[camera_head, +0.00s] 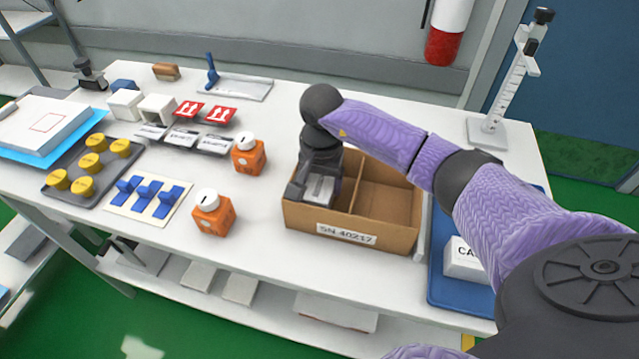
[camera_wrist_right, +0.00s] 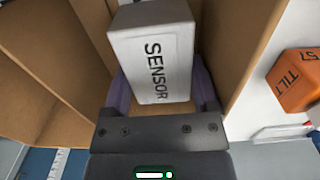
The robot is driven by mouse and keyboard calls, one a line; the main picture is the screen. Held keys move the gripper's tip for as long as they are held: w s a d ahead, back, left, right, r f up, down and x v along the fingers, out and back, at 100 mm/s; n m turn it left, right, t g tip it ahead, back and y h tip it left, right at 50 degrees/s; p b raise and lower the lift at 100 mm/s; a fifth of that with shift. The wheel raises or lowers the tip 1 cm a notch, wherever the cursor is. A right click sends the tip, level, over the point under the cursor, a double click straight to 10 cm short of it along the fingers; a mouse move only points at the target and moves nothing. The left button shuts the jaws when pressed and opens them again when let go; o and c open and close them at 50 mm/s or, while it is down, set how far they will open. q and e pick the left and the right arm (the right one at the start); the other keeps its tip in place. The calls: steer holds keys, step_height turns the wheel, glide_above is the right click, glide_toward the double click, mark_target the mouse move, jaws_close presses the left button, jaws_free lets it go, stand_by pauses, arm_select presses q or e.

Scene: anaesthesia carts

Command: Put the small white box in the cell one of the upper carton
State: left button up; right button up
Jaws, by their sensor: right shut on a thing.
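An open brown cardboard carton (camera_head: 382,238) labelled "SN 40217" stands on the white table, with a divider splitting it into compartments. My right gripper (camera_head: 314,187) reaches down into its left compartment. It is shut on a small white box (camera_wrist_right: 150,58), printed "SENSOR" in the right wrist view. The box also shows partly in the head view (camera_head: 319,190), between the carton walls. The right gripper (camera_wrist_right: 162,95) has one finger on each side of the box. Whether the box touches the carton floor is hard to tell. My left gripper is not in view.
Two orange bottles (camera_head: 213,215) stand left of the carton. A blue tray (camera_head: 448,285) with a white box (camera_head: 465,262) lies to its right. A white stand (camera_head: 487,132) is at the back right. The carton's right compartment (camera_head: 385,200) looks empty.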

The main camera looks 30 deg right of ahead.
mark_target(321, 181)
steer(key=shift+f, duration=0.1)
steer(key=o, duration=1.2)
steer(key=shift+r, duration=0.35)
arm_select(q)
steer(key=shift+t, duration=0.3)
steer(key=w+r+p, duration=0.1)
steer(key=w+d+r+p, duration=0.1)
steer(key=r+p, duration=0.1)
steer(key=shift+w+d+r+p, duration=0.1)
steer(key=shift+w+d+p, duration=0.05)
steer(key=shift+p, duration=0.15)
arm_select(e)
step_height(321, 181, up, 12)
steer(key=shift+f, duration=0.2)
